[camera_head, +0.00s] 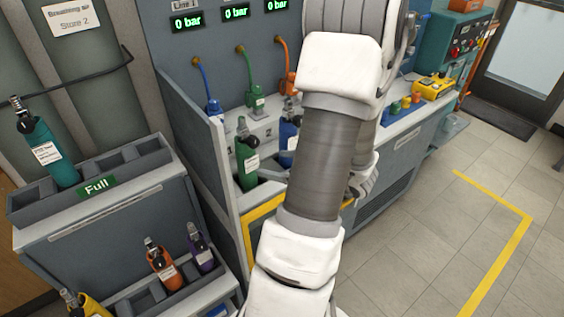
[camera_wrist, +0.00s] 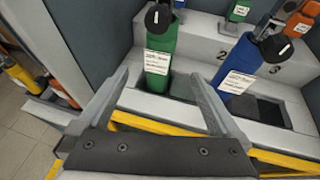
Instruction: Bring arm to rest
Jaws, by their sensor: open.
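My arm (camera_head: 330,150) reaches across the middle of the head view and hides part of the testbench and most of my gripper. In the wrist view my gripper (camera_wrist: 158,77) is open, its two fingers apart with nothing held between them. A green cylinder (camera_wrist: 162,42) stands upright in a bench slot just beyond the fingertips. It also shows in the head view (camera_head: 246,163). A blue cylinder (camera_wrist: 240,65) stands to its right, beside the right finger; the head view shows part of it (camera_head: 288,134).
A grey rack (camera_head: 120,205) marked Full stands at left with a teal cylinder (camera_head: 46,150) on top. Orange (camera_head: 162,263), purple (camera_head: 201,248) and yellow cylinders sit lower. Blue, green and orange hoses hang under displays reading 0 bar. Tiled floor (camera_head: 440,230) at right is clear.

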